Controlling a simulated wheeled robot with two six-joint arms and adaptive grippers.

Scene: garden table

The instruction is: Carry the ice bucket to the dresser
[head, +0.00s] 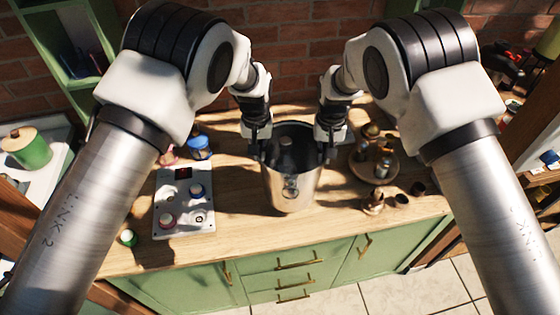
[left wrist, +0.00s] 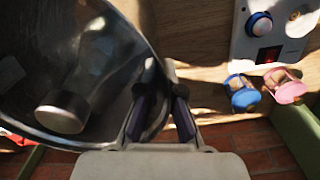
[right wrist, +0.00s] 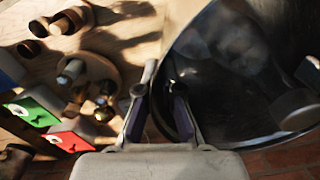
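The ice bucket (head: 290,195) is a tall shiny metal pail, upright in the middle of the head view, over the wooden top of the green dresser (head: 238,236). I cannot tell whether its base touches the top. A bottle-like thing (left wrist: 66,108) shows inside it. My left gripper (head: 258,150) is at the bucket's left rim; in the left wrist view its fingers (left wrist: 157,75) are close together with the wall between them. My right gripper (head: 328,150) is at the right rim; in the right wrist view its fingers (right wrist: 160,75) also pinch the wall.
Left of the bucket lies a white panel (head: 184,218) with knobs, a blue-lidded jar (head: 200,148) behind it. To the right stands a round wooden tray (head: 363,169) with small bottles, and small wooden pots (head: 402,200) near the front edge. A brick wall (head: 296,42) is behind.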

